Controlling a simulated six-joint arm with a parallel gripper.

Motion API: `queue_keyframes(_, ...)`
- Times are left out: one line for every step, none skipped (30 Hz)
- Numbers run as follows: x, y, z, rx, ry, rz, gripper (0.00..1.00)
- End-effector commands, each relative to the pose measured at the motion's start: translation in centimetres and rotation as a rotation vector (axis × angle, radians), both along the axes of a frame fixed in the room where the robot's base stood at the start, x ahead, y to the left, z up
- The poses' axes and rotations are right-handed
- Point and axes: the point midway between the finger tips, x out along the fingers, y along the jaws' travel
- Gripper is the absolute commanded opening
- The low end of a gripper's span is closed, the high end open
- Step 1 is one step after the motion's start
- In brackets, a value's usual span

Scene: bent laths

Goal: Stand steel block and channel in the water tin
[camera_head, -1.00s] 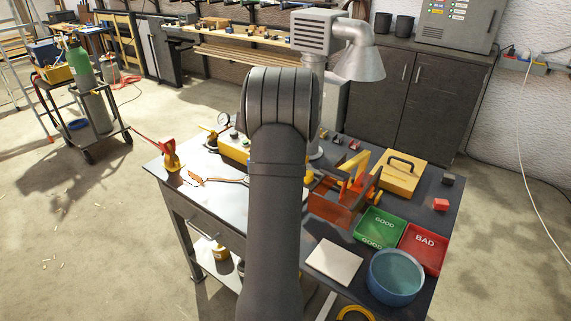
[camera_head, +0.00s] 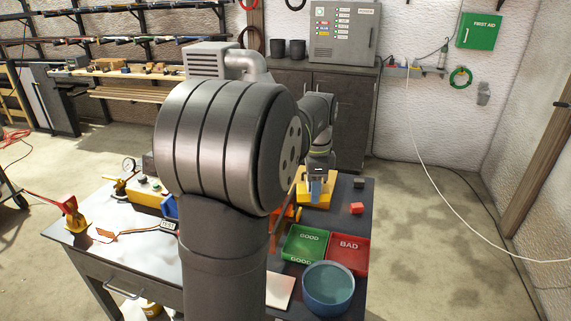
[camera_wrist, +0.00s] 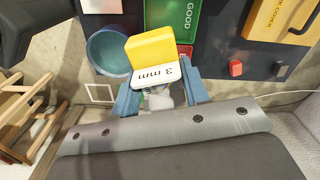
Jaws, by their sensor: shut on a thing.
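My gripper (camera_wrist: 158,90) is shut on a yellow block (camera_wrist: 150,48) with a white face marked "3 mm", held between its two blue fingers in the wrist view. In the head view my gripper (camera_head: 316,187) is above the right part of the bench, and the held block cannot be made out. The round blue water tin (camera_head: 328,309) stands at the bench's front right; it also shows in the wrist view (camera_wrist: 94,52), partly behind the held block. A dark grey cube, likely the steel block (camera_head: 358,182), sits at the back right (camera_wrist: 281,70). I cannot pick out the channel.
A green GOOD tray (camera_head: 290,246) and a red BAD tray (camera_head: 350,262) lie behind the tin. A small red block (camera_head: 356,208) is near the right edge. A yellow case (camera_wrist: 268,30) lies at the back. A pale plate (camera_head: 280,290) is left of the tin.

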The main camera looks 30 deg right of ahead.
Motion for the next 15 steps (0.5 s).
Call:
queue_keyframes(-1.6, -0.1, -1.2, 0.002, 0.002, -0.026, 0.14)
queue_keyframes(-2.6, -0.1, -1.9, 0.003, 0.003, -0.042, 0.14)
queue_keyframes(-3.7, -0.1, -2.9, 0.003, 0.003, -0.063, 0.14)
queue_keyframes(-4.6, 0.0, -3.7, 0.003, 0.003, -0.081, 0.14)
queue_keyframes(-5.5, 0.1, -4.6, 0.003, 0.003, -0.099, 0.14)
queue_keyframes(-6.7, 0.3, -5.7, 0.003, 0.003, -0.124, 0.14)
queue_keyframes(-7.5, 0.5, -6.4, 0.003, 0.003, -0.143, 0.14)
queue_keyframes(-8.3, 0.7, -7.2, 0.003, 0.003, -0.161, 0.14)
queue_keyframes(-9.3, 1.0, -8.2, 0.003, 0.003, -0.184, 0.14)
queue_keyframes(-10.0, 1.2, -8.8, 0.003, 0.003, -0.201, 0.14)
queue_keyframes(-10.6, 1.4, -9.4, 0.002, 0.001, -0.216, 0.14)
queue_keyframes(-11.3, 1.7, -10.1, 0.002, 0.001, -0.235, 0.14)
queue_keyframes(-11.8, 2.0, -10.6, 0.001, 0.002, -0.248, 0.14)
queue_keyframes(-12.2, 2.2, -11.0, 0.001, 0.001, -0.259, 0.14)
queue_keyframes(-12.7, 2.4, -11.4, 0.001, 0.001, -0.273, 0.14)
